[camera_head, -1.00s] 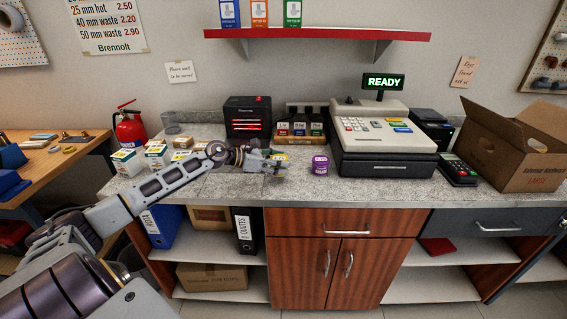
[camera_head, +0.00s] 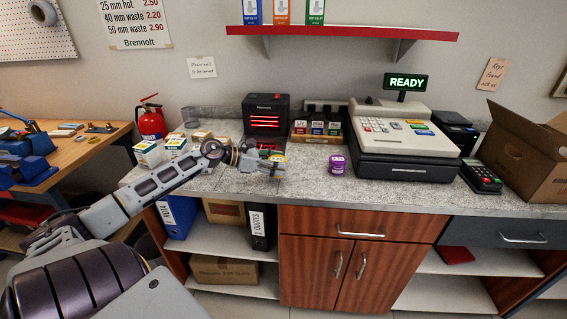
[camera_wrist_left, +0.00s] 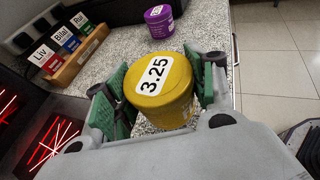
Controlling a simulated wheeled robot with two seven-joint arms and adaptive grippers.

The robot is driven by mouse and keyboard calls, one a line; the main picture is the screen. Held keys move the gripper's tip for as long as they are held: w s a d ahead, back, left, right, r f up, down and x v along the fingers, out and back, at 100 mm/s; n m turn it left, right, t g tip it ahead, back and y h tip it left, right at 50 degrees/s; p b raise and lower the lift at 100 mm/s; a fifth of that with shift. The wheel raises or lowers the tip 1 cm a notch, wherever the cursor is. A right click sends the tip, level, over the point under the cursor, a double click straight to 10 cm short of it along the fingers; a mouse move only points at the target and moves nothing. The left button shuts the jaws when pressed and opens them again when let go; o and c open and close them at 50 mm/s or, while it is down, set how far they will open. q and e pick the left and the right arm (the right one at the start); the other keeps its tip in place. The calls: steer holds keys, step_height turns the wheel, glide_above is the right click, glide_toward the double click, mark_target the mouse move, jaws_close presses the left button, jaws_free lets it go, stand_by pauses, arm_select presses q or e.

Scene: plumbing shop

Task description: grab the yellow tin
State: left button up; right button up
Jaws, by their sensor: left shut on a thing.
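The yellow tin (camera_wrist_left: 163,98) has a round lid with a white "3.25" label in the left wrist view. My left gripper (camera_wrist_left: 158,92) is shut on it, with a green-padded finger on each side. In the head view my left gripper (camera_head: 276,166) is over the counter's front part, and only a small bit of yellow (camera_head: 277,157) shows behind the fingers. I cannot tell whether the tin touches the counter. My right gripper is not in view.
A purple tin (camera_head: 338,165) stands to the right on the counter (camera_head: 310,187). Small boxes (camera_head: 176,145) stand at left.

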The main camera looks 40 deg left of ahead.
arm_select(q)
steer(key=s+a, duration=0.1)
steer(key=s, duration=0.1)
steer(key=s+a, duration=0.2)
steer(key=shift+s+a, duration=0.3)
steer(key=shift+s, duration=0.1)
steer(key=shift+s+a, duration=0.6)
steer(key=shift+s, duration=0.25)
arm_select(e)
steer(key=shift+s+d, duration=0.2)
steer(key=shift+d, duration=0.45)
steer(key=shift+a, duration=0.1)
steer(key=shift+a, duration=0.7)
